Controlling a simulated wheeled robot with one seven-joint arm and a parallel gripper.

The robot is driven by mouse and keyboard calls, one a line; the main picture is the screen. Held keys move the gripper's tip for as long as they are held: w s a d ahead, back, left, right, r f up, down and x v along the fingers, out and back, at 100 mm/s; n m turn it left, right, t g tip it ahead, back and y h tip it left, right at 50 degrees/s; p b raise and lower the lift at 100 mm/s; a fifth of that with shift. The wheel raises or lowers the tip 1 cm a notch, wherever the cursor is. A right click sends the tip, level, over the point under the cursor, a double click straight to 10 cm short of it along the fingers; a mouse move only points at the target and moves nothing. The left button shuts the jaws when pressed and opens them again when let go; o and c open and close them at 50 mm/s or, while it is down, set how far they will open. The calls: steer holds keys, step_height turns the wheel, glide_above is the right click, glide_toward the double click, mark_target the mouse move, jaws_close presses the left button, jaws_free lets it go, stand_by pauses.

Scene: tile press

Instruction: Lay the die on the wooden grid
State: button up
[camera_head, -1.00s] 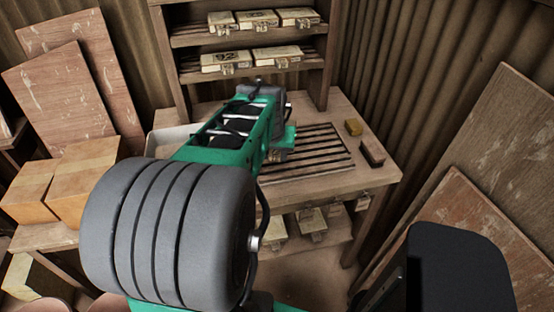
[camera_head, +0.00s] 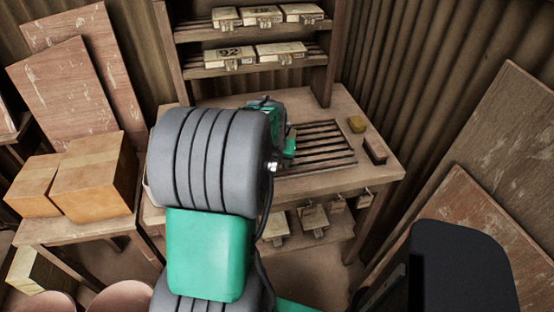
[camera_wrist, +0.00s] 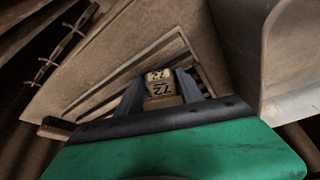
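The die (camera_wrist: 160,85) is a small pale block marked 72. In the wrist view it sits between the two dark fingers of my gripper (camera_wrist: 161,88), which look closed against its sides. The slatted wooden grid (camera_head: 322,146) lies on the bench top in the head view. In the wrist view the grid (camera_wrist: 108,94) shows beyond and around the fingers and die. I cannot tell the exact gap between die and slats. In the head view my arm hides the grid's left part, the fingers and the die.
A shelf (camera_head: 250,67) above the bench holds several labelled dies. A pale tray (camera_wrist: 290,50) stands at right in the wrist view. More dies hang below the bench's front edge.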

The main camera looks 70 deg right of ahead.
steer(key=shift+o, duration=1.2)
